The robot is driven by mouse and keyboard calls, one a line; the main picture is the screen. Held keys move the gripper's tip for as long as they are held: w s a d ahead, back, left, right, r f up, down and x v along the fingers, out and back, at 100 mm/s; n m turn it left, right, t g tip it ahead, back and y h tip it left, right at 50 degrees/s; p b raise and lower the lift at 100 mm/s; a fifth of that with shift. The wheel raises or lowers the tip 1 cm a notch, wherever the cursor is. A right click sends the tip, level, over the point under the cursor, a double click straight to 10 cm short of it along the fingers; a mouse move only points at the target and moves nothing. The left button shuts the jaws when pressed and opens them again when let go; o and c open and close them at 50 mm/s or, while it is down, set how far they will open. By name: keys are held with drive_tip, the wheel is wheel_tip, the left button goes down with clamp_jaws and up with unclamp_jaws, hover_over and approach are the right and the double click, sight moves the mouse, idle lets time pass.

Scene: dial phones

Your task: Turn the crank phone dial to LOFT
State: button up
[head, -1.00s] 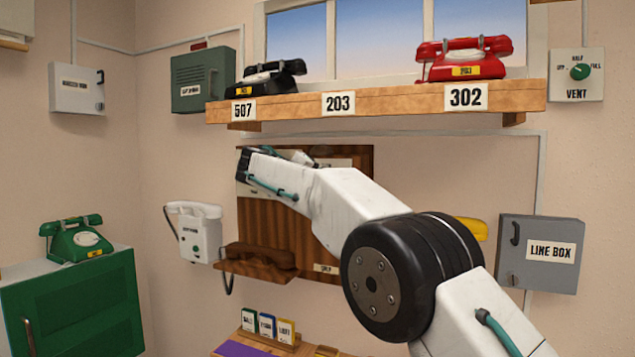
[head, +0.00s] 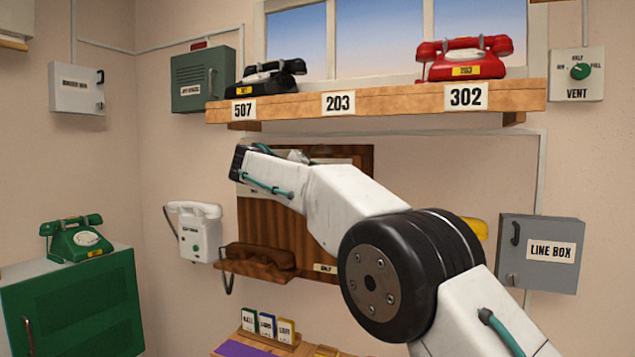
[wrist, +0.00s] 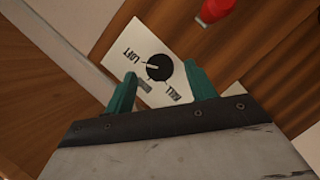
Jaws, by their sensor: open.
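The crank phone is a brown wooden wall board (head: 262,218) with a handset (head: 262,255) on its lower ledge. In the wrist view its black round dial knob (wrist: 159,68) sits on a white plate (wrist: 150,42) marked LOFT and HALL; a third label is partly hidden. A short light mark shows on the knob's LOFT side, too small to read surely. My gripper (wrist: 162,88) is open, its two teal fingertips on either side of the knob's near edge, with no clear contact. In the head view my arm covers the dial.
A red part (wrist: 213,10) sits near the plate. Above the board is a shelf (head: 395,98) with a black phone (head: 265,78) and a red phone (head: 464,58). A white wall phone (head: 195,232) hangs left; a grey line box (head: 540,252) is right.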

drive_tip(key=v, duration=0.6)
drive_tip(key=shift+a, duration=0.1)
wheel_tip(320, 180, down, 9)
drive_tip(key=n+g+y, duration=0.1)
drive_tip(key=n+g, duration=0.1)
drive_tip(key=n, duration=0.1)
drive_tip(key=s+d+f+g+y, duration=0.2)
drive_tip(key=s+d+f+g, duration=0.1)
drive_tip(key=s+d+f, duration=0.3)
drive_tip(key=s+d+f+m+g+y, duration=0.1)
drive_tip(key=s+d+f+g, duration=0.15)
drive_tip(key=s+d, duration=0.75)
drive_tip(key=s+d+f+g+y, duration=0.1)
drive_tip(key=s+d+g+y, duration=0.15)
drive_tip(key=s+d, duration=0.7)
drive_tip(key=s+d+f+m+y, duration=0.1)
drive_tip(key=s+d, duration=0.3)
drive_tip(key=s, duration=0.5)
drive_tip(key=s+d+f+m+y, duration=0.1)
drive_tip(key=s+d+f+m, duration=0.1)
drive_tip(key=s, duration=0.6)
drive_tip(key=s+d+f+m+y, duration=0.1)
drive_tip(key=s+d+f+m, duration=0.1)
drive_tip(key=s+d, duration=0.4)
drive_tip(key=s+f, duration=0.1)
drive_tip(key=s, duration=0.2)
drive_tip(key=shift+s+f+m+g, duration=0.25)
drive_tip(key=shift+s+m+g, duration=0.05)
drive_tip(key=shift+s, duration=0.05)
